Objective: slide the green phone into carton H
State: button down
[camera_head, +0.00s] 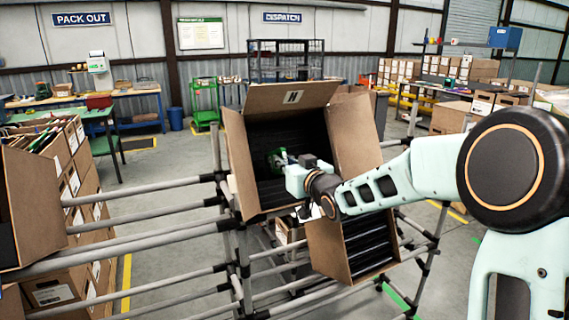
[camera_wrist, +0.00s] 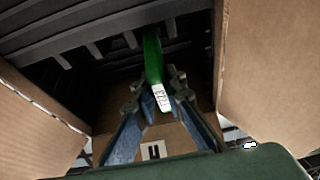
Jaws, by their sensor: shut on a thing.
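The green phone (camera_wrist: 153,58) is a thin, edge-on piece with a white printed label at its near end. My gripper (camera_wrist: 158,88) is shut on that near end, one blue finger on each side. In the head view my gripper (camera_head: 283,165) is at the open mouth of a tilted carton (camera_head: 356,132), and a little of the green shows beyond it. This carton carries a small letter label on its raised flap, which looks like H. Black ribbed dividers (camera_wrist: 85,42) line its inside. The phone's far end points in among them; whether it has entered a slot I cannot tell.
Cardboard side flaps stand left (camera_wrist: 30,125) and right (camera_wrist: 262,70) of my gripper. A second tilted carton (camera_head: 328,252) with black dividers hangs below on the pipe rack (camera_head: 150,207). Another carton (camera_head: 32,205) stands at the far left.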

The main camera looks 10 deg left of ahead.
jog(key=shift+w+a+f+b, duration=0.5)
jog(key=shift+w+f+b, duration=0.1)
jog(key=shift+w, duration=0.1)
jog(key=shift+w+a+f+b, duration=0.45)
jog(key=shift+w+f+b, duration=0.1)
jog(key=shift+w, duration=0.15)
jog(key=shift+w+a+f+b, duration=0.15)
jog(key=shift+w+a+b, duration=0.15)
jog(key=shift+w, duration=0.1)
dwell(1.1)
jog(key=c, duration=1.9)
grip_release()
jog(key=shift+f, duration=0.1)
jog(key=shift+s+d, duration=0.1)
jog(key=shift+d, duration=0.05)
jog(key=s+d+r, duration=0.1)
jog(key=s+d+r+p, duration=0.1)
jog(key=s, duration=0.1)
jog(key=s+d+r+p, duration=0.1)
jog(key=s, duration=0.1)
jog(key=shift+d+r, duration=0.1)
jog(key=shift+r, duration=0.15)
jog(key=shift+s+d+r+p, duration=0.4)
jog(key=shift+s+d, duration=0.15)
jog(key=shift+s, duration=0.2)
